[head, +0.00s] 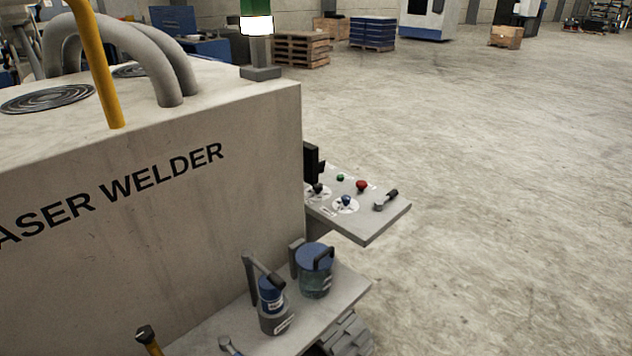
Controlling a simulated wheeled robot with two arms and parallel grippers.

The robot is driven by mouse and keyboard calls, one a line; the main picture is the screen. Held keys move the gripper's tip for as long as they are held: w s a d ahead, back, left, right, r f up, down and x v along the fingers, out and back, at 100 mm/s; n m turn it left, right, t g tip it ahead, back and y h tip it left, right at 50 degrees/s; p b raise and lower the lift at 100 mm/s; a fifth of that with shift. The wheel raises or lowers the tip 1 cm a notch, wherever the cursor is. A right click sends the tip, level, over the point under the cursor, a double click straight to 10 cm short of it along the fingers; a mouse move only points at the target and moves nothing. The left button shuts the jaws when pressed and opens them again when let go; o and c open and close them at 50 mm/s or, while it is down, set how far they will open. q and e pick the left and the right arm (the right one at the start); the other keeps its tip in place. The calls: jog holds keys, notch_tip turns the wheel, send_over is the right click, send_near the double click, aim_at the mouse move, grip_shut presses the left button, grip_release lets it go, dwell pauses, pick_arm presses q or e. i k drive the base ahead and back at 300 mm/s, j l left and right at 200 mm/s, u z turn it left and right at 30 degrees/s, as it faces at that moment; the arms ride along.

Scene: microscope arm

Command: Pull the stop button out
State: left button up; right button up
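A red mushroom-shaped button (361,186), which looks like the stop button, stands on a small grey control panel (378,226) that juts out from the right side of the laser welder (180,200). It is small in the view, and I cannot tell whether it is pushed in or out. Neither of my grippers is in view.
Below the panel, a shelf (340,297) holds a blue-lidded pot (315,270) and a blue and grey canister (272,305). A yellow pipe (97,65) rises at the left. Pallets (301,49) stand far back. The floor to the right is clear.

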aim_at(361, 184)
jog(key=i+l+u, duration=0.1)
jog(key=i+l, duration=0.15)
jog(key=i+l+u, duration=0.1)
jog(key=l, duration=0.35)
jog(key=i+l+u, duration=0.15)
jog(key=i+l, duration=0.15)
jog(key=i+l+u, duration=0.1)
jog(key=l, duration=0.35)
jog(key=i+l+u, duration=0.1)
jog(key=i+l, duration=0.15)
jog(key=l, duration=0.15)
jog(key=i+l+u, duration=0.1)
jog(key=l, duration=0.35)
jog(key=i+l+u, duration=0.15)
jog(key=l, duration=0.25)
jog(key=i+l+u, duration=0.1)
jog(key=l, duration=0.35)
jog(key=i, duration=0.05)
